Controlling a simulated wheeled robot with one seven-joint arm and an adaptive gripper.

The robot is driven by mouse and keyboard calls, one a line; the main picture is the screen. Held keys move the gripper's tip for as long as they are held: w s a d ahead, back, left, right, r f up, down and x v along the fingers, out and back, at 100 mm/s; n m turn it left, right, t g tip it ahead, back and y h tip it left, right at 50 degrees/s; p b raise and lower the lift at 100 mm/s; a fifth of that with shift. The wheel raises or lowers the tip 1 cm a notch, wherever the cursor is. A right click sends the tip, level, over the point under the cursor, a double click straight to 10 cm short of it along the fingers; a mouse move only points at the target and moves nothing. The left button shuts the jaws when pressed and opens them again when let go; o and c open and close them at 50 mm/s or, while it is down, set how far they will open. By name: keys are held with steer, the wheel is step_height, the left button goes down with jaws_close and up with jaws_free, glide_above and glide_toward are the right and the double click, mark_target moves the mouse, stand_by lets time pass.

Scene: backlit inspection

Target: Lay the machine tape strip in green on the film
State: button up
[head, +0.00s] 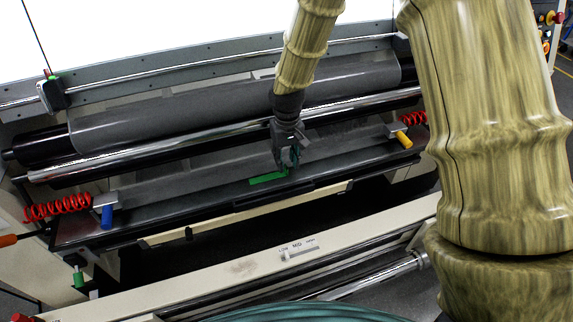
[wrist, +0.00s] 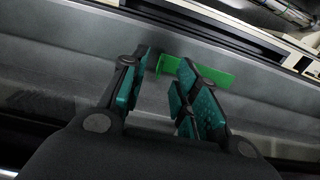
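A flat green strip (head: 268,178) lies on the dark front ledge of the machine, beside my gripper (head: 288,162) in the head view. In the wrist view the green strip (wrist: 198,67) shows beyond and partly behind my fingertips. My gripper (wrist: 165,85) has its teal-padded fingers apart, with a gap between them and nothing clearly held. Whether a finger touches the strip, I cannot tell. The grey film (head: 240,103) is wound over the large roller behind, and a grey sheet (head: 180,178) spans down towards the ledge.
A chrome bar (head: 140,158) runs across in front of the roller. A blue-handled clamp (head: 106,215) and red spring (head: 58,206) sit at left; a yellow-handled clamp (head: 402,138) sits at right. A cream front beam (head: 250,265) stands nearer, past a dark gap.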

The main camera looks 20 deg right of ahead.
step_height(320, 180, up, 9)
steer(key=shift+f, duration=0.15)
stand_by(0.8)
